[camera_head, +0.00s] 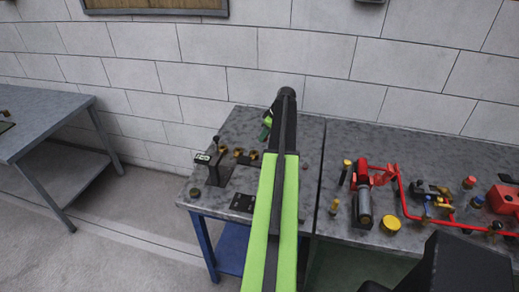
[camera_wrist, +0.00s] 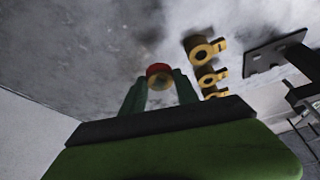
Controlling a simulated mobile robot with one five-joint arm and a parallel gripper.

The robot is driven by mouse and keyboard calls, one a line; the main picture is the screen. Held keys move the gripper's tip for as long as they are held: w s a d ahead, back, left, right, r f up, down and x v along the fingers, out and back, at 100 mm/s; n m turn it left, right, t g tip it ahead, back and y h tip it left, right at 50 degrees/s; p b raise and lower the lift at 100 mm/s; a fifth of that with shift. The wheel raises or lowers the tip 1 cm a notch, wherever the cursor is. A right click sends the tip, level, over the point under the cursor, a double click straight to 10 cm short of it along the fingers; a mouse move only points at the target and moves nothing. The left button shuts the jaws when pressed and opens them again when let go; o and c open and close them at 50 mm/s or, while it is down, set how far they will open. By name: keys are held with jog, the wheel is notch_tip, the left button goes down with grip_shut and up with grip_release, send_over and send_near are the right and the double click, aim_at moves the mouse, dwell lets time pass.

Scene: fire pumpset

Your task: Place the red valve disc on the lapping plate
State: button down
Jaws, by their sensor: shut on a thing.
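My gripper (camera_wrist: 159,84) has its dark green fingers shut on a small round piece with a red rim and a brass-coloured face, the red valve disc (camera_wrist: 157,70). In the head view my gripper (camera_head: 267,124) is over the back of the left grey bench, and my arm hides the disc. A flat dark plate with small marks, perhaps the lapping plate, lies near the bench's front (camera_head: 242,202). I cannot tell the disc's height above the bench.
Several brass ringed fittings (camera_head: 239,153) stand left of my arm, close to the gripper (camera_wrist: 203,49). A dark stand (camera_head: 216,171) is left of them. The adjoining bench (camera_head: 350,142) carries red pipework (camera_head: 400,194) and loose parts. A white block wall (camera_head: 310,65) rises behind.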

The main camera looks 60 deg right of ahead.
aim_at(261, 147)
jog(key=w+f, duration=0.1)
jog(key=w, duration=0.1)
jog(key=shift+w+d+f+b, duration=0.15)
jog(key=shift+w+f+b, duration=0.15)
jog(key=shift+w+f, duration=0.05)
notch_tip(261, 147, down, 4)
jog(key=b, duration=0.4)
jog(key=shift+f, duration=0.15)
jog(key=shift+s+r, duration=0.1)
jog(key=shift+r, duration=0.15)
jog(key=shift+f, duration=0.1)
jog(key=c, duration=1.4)
grip_release()
jog(key=shift+f, duration=0.15)
jog(key=o, duration=0.5)
jog(key=shift+r, duration=0.2)
